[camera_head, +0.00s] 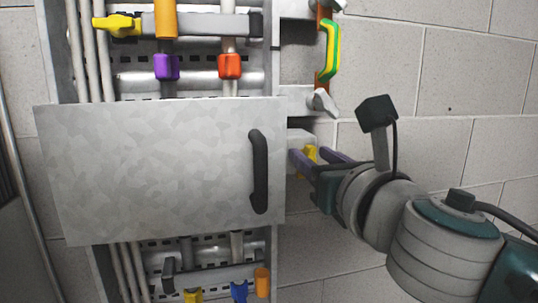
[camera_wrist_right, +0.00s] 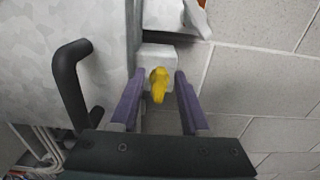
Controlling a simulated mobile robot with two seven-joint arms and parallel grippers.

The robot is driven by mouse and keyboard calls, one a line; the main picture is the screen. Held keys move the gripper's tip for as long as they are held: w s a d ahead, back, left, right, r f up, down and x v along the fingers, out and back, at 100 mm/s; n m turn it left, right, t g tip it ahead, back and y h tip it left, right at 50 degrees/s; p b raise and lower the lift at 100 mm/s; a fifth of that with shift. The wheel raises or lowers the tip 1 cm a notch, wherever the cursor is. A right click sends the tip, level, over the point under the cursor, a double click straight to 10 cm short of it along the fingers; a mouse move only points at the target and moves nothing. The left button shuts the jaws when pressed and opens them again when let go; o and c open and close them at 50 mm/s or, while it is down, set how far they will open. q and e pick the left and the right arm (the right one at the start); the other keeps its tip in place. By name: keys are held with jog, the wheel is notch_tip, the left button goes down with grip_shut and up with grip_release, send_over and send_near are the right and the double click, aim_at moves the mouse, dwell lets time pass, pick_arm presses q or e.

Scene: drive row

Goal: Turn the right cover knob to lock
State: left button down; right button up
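A yellow knob (camera_wrist_right: 159,84) sits on a light grey block (camera_wrist_right: 157,58) at the right edge of the grey cover panel. In the head view the knob (camera_head: 311,153) shows partly, behind the fingers. My right gripper (camera_wrist_right: 158,96) is open, with its two purple fingers on either side of the knob and gaps showing between them and it. In the head view the right gripper (camera_head: 318,163) reaches in from the right, beside the panel. The large grey cover (camera_head: 160,170) with a black handle (camera_head: 259,172) hangs in front of the rack. My left gripper is not in view.
Above the block, a green and yellow handle (camera_head: 329,50) and a grey knob (camera_head: 322,102) stick out at the rack's right side. Pipes and coloured valves are above and below the cover. A bare block wall (camera_head: 450,80) is at the right.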

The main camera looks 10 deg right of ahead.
grip_shut()
dwell(0.5)
jog(key=m+b, duration=0.1)
jog(key=m, duration=0.2)
jog(key=shift+d+f+m, duration=0.1)
jog(key=shift+d+m, duration=0.05)
jog(key=shift+m, duration=0.15)
jog(key=shift+d+f+m+b, duration=0.15)
jog(key=shift+m+b, duration=0.35)
jog(key=shift+m, duration=1.9)
jog(key=shift+d+f+m+b, duration=0.2)
jog(key=shift+m+b, duration=0.3)
jog(key=shift+m, duration=1.9)
jog(key=shift+d+f+m+b, duration=0.15)
jog(key=shift+m+b, duration=0.35)
jog(key=shift+m, duration=1.9)
jog(key=shift+o, duration=0.3)
grip_release()
